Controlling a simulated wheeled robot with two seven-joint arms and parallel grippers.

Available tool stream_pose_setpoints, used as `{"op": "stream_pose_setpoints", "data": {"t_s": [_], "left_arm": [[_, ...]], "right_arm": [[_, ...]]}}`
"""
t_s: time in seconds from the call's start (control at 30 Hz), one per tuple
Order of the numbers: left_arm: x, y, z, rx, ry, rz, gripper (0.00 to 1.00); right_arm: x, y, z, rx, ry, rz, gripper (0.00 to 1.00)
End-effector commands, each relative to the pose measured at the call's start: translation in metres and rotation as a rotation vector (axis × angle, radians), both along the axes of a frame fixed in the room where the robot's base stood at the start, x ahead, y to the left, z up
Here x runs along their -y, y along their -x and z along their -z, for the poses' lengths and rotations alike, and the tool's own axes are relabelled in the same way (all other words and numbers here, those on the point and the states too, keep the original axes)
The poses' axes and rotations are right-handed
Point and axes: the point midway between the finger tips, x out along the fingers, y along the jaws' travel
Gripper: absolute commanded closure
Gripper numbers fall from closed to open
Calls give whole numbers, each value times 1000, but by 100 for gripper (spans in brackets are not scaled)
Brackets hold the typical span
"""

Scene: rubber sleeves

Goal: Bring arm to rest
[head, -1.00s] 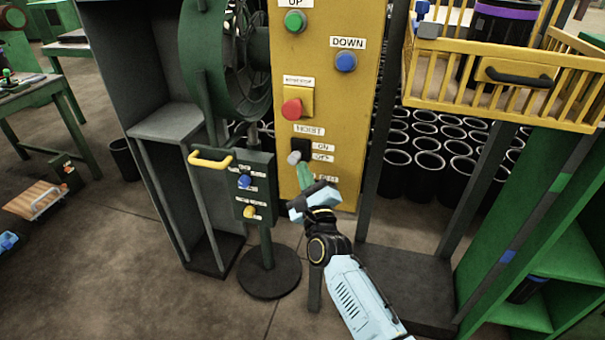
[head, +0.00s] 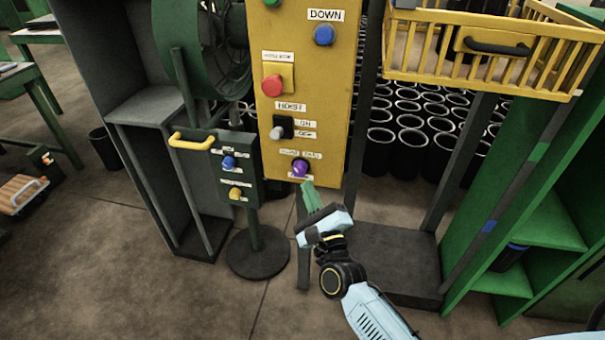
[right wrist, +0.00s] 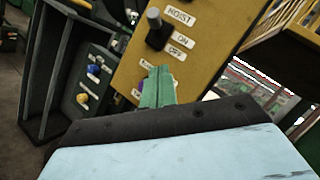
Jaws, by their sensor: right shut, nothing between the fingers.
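My right gripper (head: 308,192) is shut and empty, with its green fingers together. It is in front of the lower edge of the yellow hoist panel (head: 330,75), just below a purple knob (head: 300,168). Above are the hoist switch (head: 278,131) with a grey lever, a red button (head: 273,84) and a blue DOWN button (head: 324,35). In the right wrist view the shut fingers (right wrist: 158,78) point at the panel below the hoist switch (right wrist: 156,28) and partly hide the knob's area. Whether they touch the panel is unclear. My left gripper is not in view.
A dark green control box (head: 222,166) with a yellow handle stands left of the panel. A yellow basket (head: 490,48) is at the upper right. Green shelving (head: 550,225) stands at the right. Several black cylinders are behind. Open floor lies at the lower left.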

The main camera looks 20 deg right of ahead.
Motion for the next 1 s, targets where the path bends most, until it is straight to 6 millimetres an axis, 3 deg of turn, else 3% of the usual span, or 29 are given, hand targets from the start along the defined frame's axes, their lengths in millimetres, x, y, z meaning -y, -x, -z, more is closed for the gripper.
{"op": "stream_pose_setpoints", "data": {"t_s": [0.2, 0.73, 0.87, 0.97, 1.0], "left_arm": [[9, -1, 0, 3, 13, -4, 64], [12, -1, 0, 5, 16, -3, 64], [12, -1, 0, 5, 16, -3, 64], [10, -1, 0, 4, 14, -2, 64], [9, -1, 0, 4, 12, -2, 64]], "right_arm": [[-1, 14, 3, 1, 0, -1, 100], [-2, 15, 7, -9, 14, 0, 100], [-6, 18, 45, -108, 155, -2, 100], [-10, 28, 105, -255, 390, -23, 100], [-11, 37, 134, -324, 504, -42, 100]]}}
